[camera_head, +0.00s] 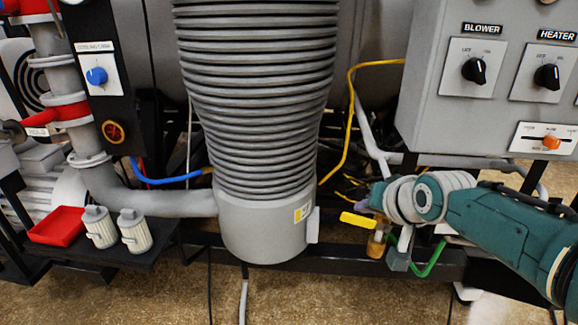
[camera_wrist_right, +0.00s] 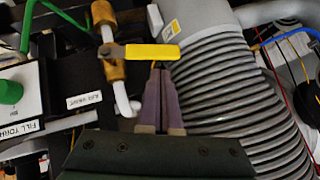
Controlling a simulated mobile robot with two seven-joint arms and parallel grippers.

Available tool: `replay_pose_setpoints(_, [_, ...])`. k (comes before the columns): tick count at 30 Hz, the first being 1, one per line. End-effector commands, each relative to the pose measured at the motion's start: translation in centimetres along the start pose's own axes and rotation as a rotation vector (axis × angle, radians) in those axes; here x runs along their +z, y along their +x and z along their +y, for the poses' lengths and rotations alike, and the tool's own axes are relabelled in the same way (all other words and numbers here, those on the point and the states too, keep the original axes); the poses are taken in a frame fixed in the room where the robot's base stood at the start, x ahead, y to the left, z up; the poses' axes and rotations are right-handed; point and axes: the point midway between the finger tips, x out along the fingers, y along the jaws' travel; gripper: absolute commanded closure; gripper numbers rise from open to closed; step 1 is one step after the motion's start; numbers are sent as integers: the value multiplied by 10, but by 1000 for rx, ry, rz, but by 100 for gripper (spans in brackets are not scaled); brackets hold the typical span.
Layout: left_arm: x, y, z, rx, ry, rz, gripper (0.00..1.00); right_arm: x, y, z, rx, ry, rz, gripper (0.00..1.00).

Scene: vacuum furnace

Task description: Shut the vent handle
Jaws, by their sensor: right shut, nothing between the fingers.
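The vent handle (camera_head: 357,220) is a yellow lever on a brass valve (camera_head: 376,246), low and right of the big grey ribbed column. In the right wrist view, the yellow handle (camera_wrist_right: 152,53) points to the right from the brass valve body (camera_wrist_right: 109,50), crosswise to the pipe. My right gripper (camera_head: 368,203) is shut and empty, close to the handle. In the right wrist view, its purple fingertips (camera_wrist_right: 158,72) lie just below the lever's free part; whether they touch it I cannot tell. My left gripper is not in view.
The ribbed column (camera_head: 255,110) stands left of the handle. A grey panel (camera_head: 480,110) with knobs is above my right arm. A green pipe (camera_head: 428,262) and yellow cable (camera_head: 350,110) run nearby. A red tray (camera_head: 58,225) and white canisters (camera_head: 135,230) sit at left.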

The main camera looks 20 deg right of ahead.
Motion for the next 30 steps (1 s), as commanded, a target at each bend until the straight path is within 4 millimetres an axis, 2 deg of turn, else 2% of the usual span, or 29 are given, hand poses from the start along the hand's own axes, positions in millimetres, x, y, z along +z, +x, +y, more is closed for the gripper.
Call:
replay_pose_setpoints(3, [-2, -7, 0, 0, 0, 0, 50, -4, -4, -3, 0, 1, 0, 100])
replay_pose_setpoints(13, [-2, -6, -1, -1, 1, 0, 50, -4, -4, -2, -1, 1, 0, 100])
replay_pose_setpoints(17, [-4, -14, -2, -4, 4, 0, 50, -10, -10, -6, -1, 1, 0, 100])
replay_pose_setpoints(24, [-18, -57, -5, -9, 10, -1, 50, -40, -39, -20, -2, 0, 0, 100])
replay_pose_setpoints(30, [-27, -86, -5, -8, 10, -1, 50, -34, -82, -21, -2, -1, -2, 100])
